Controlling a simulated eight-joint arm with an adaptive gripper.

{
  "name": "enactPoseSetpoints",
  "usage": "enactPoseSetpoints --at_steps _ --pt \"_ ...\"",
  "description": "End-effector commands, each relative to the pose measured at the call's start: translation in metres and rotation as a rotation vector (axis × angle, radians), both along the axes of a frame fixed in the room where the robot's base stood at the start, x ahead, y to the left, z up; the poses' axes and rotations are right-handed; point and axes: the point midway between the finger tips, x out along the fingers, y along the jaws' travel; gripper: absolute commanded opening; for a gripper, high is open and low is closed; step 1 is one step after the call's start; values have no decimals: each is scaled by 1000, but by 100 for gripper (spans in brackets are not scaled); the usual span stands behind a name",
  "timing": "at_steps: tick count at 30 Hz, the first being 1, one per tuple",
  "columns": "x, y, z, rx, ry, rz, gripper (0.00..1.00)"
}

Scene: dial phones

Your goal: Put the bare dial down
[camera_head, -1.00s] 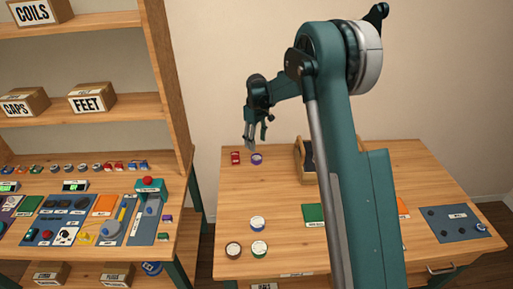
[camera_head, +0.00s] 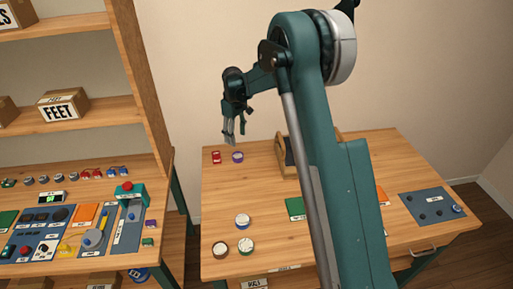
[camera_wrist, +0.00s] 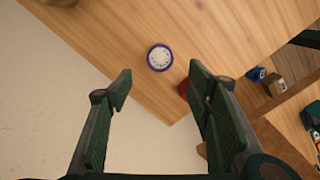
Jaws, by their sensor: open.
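A round dial with a white face and purple rim (camera_head: 237,157) lies flat on the wooden table near its back left corner. It also shows in the wrist view (camera_wrist: 159,58), just beyond my fingertips and near the middle. My gripper (camera_head: 230,141) hangs above the table close to this dial. Its two fingers (camera_wrist: 160,82) are spread apart in the wrist view with nothing between them. I cannot tell for certain whether this is the bare dial.
A red object (camera_head: 216,157) sits left of the purple dial, partly behind my right finger in the wrist view. Several round dials (camera_head: 242,221) stand at the table's front left. A wooden holder (camera_head: 290,158) is to the right. A workbench (camera_head: 78,215) stands left.

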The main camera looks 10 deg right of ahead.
Motion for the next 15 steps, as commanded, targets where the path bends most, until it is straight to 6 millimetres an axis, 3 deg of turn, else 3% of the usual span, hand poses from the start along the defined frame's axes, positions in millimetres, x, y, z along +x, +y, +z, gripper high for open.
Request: enactPoseSetpoints --at_steps 8,15 --pt "-4 -2 7 1 -6 -7 50" --pt "-21 -13 38 6 -33 -42 50"
